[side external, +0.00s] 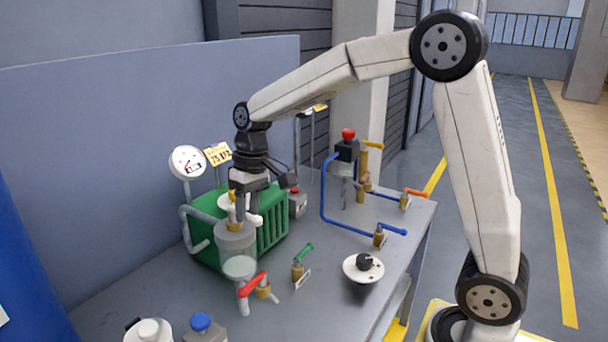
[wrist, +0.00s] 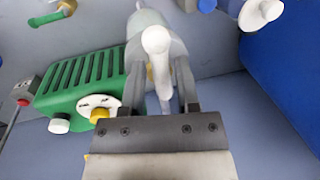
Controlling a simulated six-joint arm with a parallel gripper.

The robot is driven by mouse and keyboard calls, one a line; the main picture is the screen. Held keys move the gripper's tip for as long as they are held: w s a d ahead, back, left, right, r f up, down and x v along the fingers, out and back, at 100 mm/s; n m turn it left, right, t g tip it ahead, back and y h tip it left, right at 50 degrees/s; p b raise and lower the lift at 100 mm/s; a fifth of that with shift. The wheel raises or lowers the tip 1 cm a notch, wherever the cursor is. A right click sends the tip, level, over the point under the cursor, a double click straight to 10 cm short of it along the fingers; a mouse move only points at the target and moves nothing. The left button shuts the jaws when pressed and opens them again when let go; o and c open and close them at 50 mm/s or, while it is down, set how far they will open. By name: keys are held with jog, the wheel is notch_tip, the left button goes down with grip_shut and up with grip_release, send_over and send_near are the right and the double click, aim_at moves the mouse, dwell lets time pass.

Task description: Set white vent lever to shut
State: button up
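The white vent lever (side external: 254,219) stands by a brass valve (side external: 235,227) on top of the clear cylinder (side external: 237,245), in front of the green slotted box. In the wrist view the lever (wrist: 157,55) points toward the camera with its rounded end between my fingers. My gripper (wrist: 160,75) is open, with one finger on each side of the lever and narrow gaps beside it. In the side view my gripper (side external: 247,190) is just above the lever and partly hides it.
The green box (side external: 270,227) stands behind the cylinder. A red lever (side external: 252,284), green lever (side external: 304,253) and black dial (side external: 364,262) sit nearer the front. Blue pipes (side external: 343,221) run at the right.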

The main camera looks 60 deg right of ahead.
grip_shut()
dwell(1.2)
